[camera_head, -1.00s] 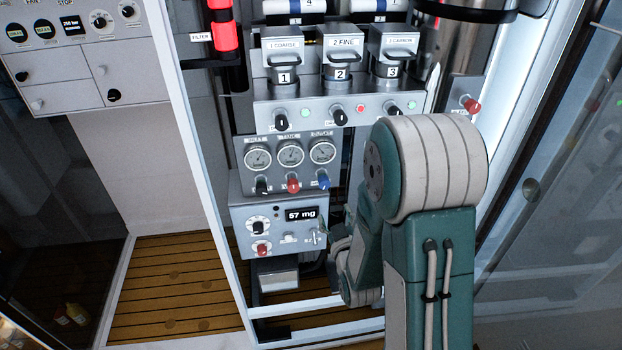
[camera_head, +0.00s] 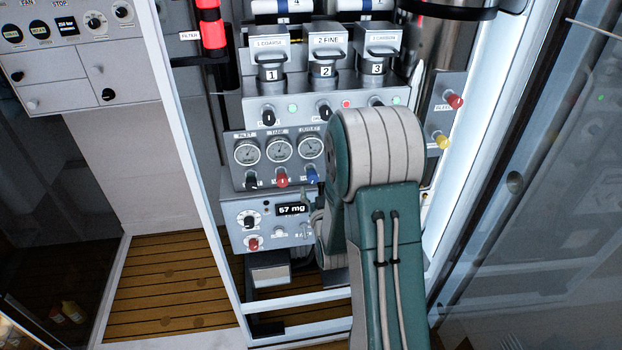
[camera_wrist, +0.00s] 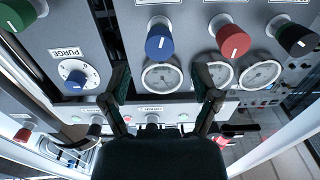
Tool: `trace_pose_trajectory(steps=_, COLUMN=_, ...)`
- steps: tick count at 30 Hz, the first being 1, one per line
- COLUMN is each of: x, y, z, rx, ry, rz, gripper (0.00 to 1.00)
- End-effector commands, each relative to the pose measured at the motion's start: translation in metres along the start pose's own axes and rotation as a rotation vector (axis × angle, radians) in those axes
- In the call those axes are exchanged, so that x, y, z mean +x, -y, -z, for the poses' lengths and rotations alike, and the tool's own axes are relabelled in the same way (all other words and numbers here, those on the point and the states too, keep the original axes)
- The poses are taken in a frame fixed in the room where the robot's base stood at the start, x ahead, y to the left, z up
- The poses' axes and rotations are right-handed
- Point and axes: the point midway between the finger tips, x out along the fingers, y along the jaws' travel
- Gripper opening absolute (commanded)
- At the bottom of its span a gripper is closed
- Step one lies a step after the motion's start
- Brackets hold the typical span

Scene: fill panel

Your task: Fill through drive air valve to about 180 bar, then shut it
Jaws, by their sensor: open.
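A panel carries three round gauges in a row, with black (camera_head: 251,180), red (camera_head: 282,180) and blue (camera_head: 312,175) knobs below them. The labels are too small to tell which knob is the drive air valve. In the wrist view the row appears turned over: the blue knob (camera_wrist: 160,42) is left, red (camera_wrist: 229,42) middle, black (camera_wrist: 292,38) right. My gripper (camera_wrist: 160,78) is open, its two fingers apart, with the gauge (camera_wrist: 162,76) beside the blue knob showing between them. No knob is between the fingers. The right gauge (camera_head: 310,147) shows in the head view; its reading is unclear.
A display (camera_head: 292,209) reads 57 mg. Filter canisters numbered 1, 2 and 3 (camera_head: 326,71) stand above the gauges. Red (camera_head: 454,101) and yellow (camera_head: 439,141) knobs sit at the right. A PURGE dial (camera_wrist: 75,76) is left in the wrist view. White frame posts flank the panel.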

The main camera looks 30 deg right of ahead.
Motion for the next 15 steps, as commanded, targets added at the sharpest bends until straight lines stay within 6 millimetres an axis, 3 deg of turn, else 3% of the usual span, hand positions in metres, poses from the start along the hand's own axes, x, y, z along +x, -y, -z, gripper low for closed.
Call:
trace_pose_trajectory(steps=6, x=0.036, y=0.000, z=0.000, rx=0.000, ry=-0.001, rz=0.000, gripper=0.79)
trace_pose_trajectory(steps=15, x=0.051, y=0.000, z=0.000, rx=-0.001, ry=-0.001, rz=0.001, gripper=0.79)
